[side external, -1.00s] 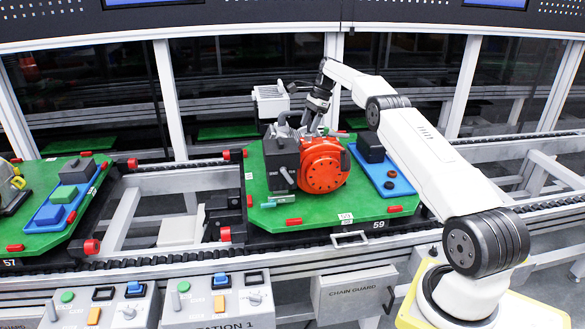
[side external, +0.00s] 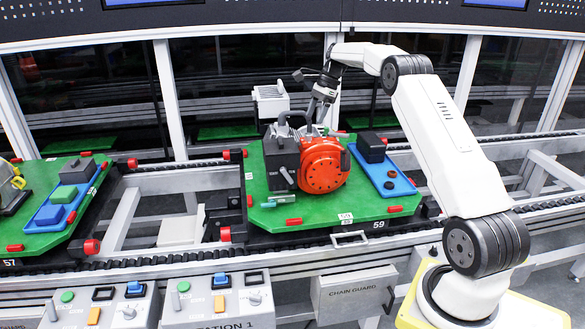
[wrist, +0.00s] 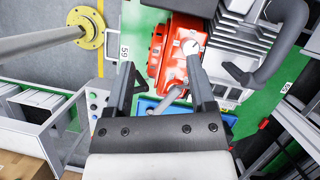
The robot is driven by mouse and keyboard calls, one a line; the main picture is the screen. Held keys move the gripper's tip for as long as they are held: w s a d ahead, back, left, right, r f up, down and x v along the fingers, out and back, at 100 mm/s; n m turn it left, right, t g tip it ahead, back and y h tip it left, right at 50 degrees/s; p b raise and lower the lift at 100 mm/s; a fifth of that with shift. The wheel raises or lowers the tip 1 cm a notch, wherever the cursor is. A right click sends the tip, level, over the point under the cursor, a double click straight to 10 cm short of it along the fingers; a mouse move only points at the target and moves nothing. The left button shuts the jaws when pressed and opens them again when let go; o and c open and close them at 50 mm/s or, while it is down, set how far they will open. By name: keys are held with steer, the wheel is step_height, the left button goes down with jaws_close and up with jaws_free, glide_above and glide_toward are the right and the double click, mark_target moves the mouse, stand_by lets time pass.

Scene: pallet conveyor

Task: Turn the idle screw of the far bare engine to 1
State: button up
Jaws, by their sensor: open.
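The engine (side external: 323,165) on the green pallet marked 59 has a round orange housing and a dark grey block with a handle. In the wrist view its orange part (wrist: 172,55) lies ahead of the fingers, beside the grey finned block. A small white dial (wrist: 190,47) with a dark mark sits on the orange part, close to the right fingertip. I cannot tell the idle screw or its setting for sure. My gripper (side external: 317,115) is just above the engine's top. In the wrist view my gripper (wrist: 160,70) is open, with nothing visibly held between its fingers.
A blue tray (side external: 400,187) with dark parts lies right of the engine on the green pallet (side external: 262,215). Another pallet (side external: 40,240) with a blue tray stands at left. Control boxes (side external: 218,300) line the front. A thick curved grey handle (wrist: 285,50) rises near the gripper.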

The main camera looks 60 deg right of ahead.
steer(key=s+a+r, duration=0.5)
steer(key=s, duration=0.3)
steer(key=shift+s, duration=0.35)
stand_by(0.4)
steer(key=shift+r, duration=0.1)
steer(key=g+h, duration=0.2)
steer(key=h, duration=0.1)
glide_toward(308, 134)
steer(key=shift+s+a+f, duration=0.35)
steer(key=shift+s+a, duration=0.25)
steer(key=shift+w+d+f+h, duration=0.2)
steer(key=shift+w+f+h, duration=0.2)
steer(key=shift+w+h, duration=0.15)
steer(key=shift+f, duration=3.9)
